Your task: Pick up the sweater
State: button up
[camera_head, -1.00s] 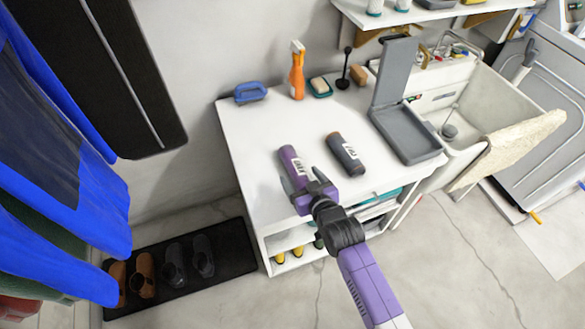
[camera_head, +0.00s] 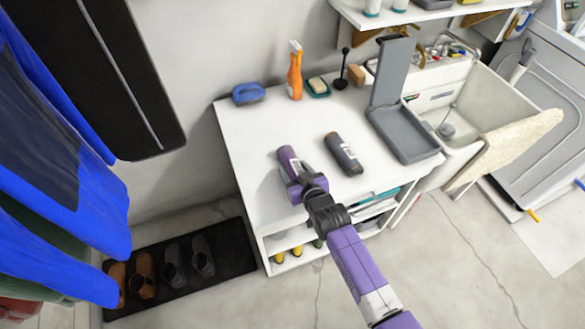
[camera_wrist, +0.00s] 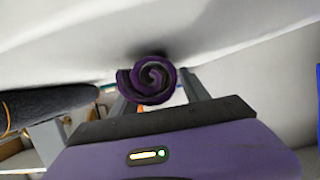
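Two rolled cloth garments lie on the white table top. The purple roll (camera_head: 288,160) has a white label; its spiral end shows in the wrist view (camera_wrist: 150,80). The dark grey roll (camera_head: 343,154) lies to its right and also shows at the left edge of the wrist view (camera_wrist: 50,104). Either could be the sweater; I cannot tell for sure. My gripper (camera_head: 296,178) is at the near end of the purple roll. In the wrist view its fingers (camera_wrist: 160,98) stand apart, one on each side of the roll. A gap shows at the right finger.
A grey open case (camera_head: 405,135) stands at the table's right, beside a sink (camera_head: 480,105). A blue brush (camera_head: 248,94), an orange spray bottle (camera_head: 295,72) and a soap dish (camera_head: 318,87) line the back. Blue garments (camera_head: 60,190) hang at left. The table's front left is clear.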

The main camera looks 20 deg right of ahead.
jog(key=c, duration=0.7)
jog(key=shift+r, duration=0.2)
